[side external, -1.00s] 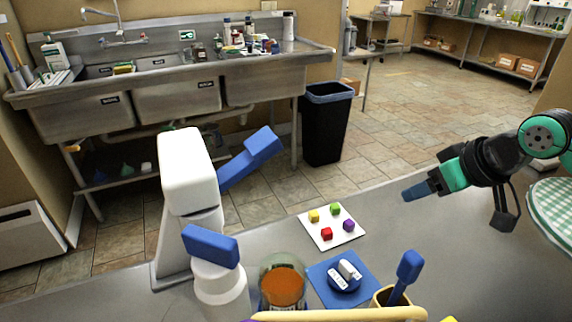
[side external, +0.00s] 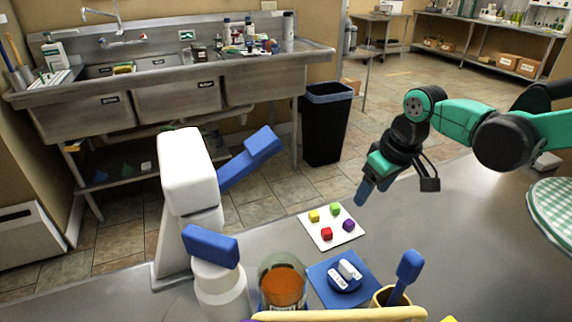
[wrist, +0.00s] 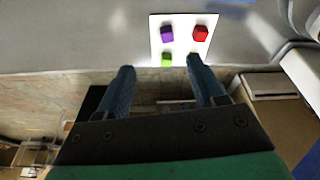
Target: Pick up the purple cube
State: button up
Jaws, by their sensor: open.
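The purple cube (side external: 348,225) sits on a white square board (side external: 326,240) on the steel table, at the board's right corner. It also shows in the wrist view (wrist: 167,32), at the upper left of the board. A green cube (side external: 335,209), a yellow cube (side external: 314,216) and a red cube (side external: 327,233) share the board. My gripper (side external: 368,192) is open and empty, above the table and to the upper right of the board. In the wrist view its two blue fingers (wrist: 161,80) are spread apart, with the green cube between their tips. The yellow cube is partly hidden by the right finger.
A jar with orange contents (side external: 283,285), a blue mat (side external: 322,289) with a round blue item, and a cup with a blue-handled tool (side external: 406,272) stand in front of the board. A white machine (side external: 187,180) with blue parts stands left.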

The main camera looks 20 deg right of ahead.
aim_at(350, 222)
jog(key=shift+n+g, duration=0.3)
jog(key=shift+g, duration=0.3)
jog(key=f, duration=0.1)
jog(key=w+a+f, duration=0.1)
jog(key=f, duration=0.1)
jog(key=shift+w+a+f, duration=0.15)
jog(key=shift+w+f, duration=0.2)
jog(key=shift+w, duration=0.05)
jog(key=shift+w+f, duration=0.2)
jog(key=shift+f, duration=1.15)
jog(key=shift+w+f, duration=0.2)
jog(key=shift+f, duration=1.1)
grip_shut()
